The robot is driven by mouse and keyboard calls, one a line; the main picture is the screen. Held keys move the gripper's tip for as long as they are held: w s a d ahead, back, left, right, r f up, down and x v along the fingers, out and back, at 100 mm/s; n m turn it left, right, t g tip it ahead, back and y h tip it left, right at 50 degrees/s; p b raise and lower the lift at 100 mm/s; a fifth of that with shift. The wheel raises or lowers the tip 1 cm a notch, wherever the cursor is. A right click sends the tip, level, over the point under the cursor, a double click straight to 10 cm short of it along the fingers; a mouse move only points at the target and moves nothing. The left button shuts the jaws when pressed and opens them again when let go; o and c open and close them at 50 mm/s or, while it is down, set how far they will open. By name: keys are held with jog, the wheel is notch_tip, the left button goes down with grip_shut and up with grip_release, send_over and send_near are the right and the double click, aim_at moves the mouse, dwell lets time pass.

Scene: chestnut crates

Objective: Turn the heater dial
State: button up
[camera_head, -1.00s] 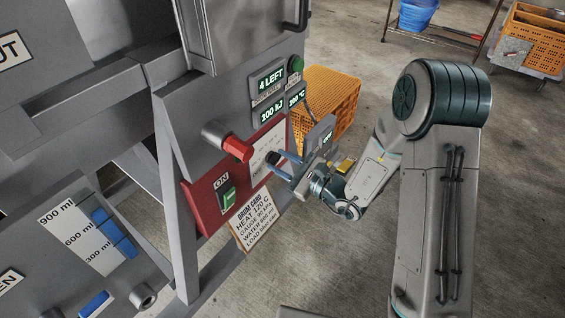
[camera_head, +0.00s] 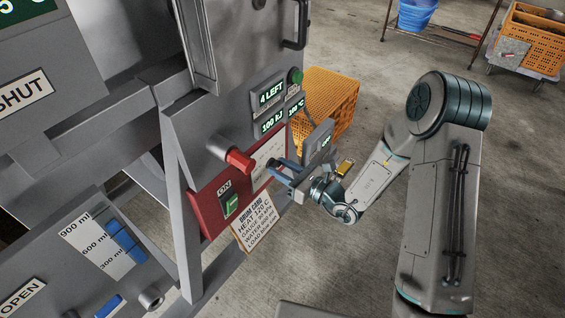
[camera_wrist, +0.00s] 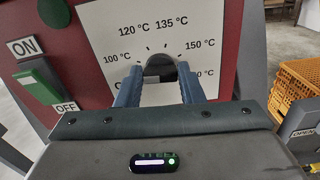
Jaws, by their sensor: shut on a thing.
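The heater dial (camera_wrist: 160,66) is a dark round knob on a white scale plate (camera_wrist: 112,40) with marks from 100 °C past 150 °C. The plate is on a red panel (camera_head: 208,210) in the head view. My gripper (camera_wrist: 160,80) has its two blue fingers at either side of the dial and is shut on it. In the head view my gripper (camera_head: 277,167) reaches the panel from the right, and the dial is mostly hidden behind the fingers. The dial's pointer cannot be made out.
A green switch (camera_head: 231,205) marked ON and OFF is left of the dial, below a red-ended handle (camera_head: 240,162). A hanging card (camera_head: 258,224) is just below. Green displays (camera_head: 270,92) are above.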

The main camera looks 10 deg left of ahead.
jog(key=m+p, duration=0.6)
jog(key=shift+w+d+r+m, duration=0.1)
jog(key=shift+w+r+m, duration=0.1)
jog(key=shift+m, duration=0.1)
jog(key=m+p, duration=0.4)
jog(key=shift+f, duration=0.15)
jog(key=shift+f+m+p, duration=0.2)
jog(key=shift+m+p, duration=0.5)
jog(key=shift+m, duration=0.2)
jog(key=o, duration=1)
jog(key=shift+d, duration=0.1)
jog(key=v, duration=1.3)
jog(key=shift+s+d, duration=0.1)
jog(key=shift+d, duration=0.25)
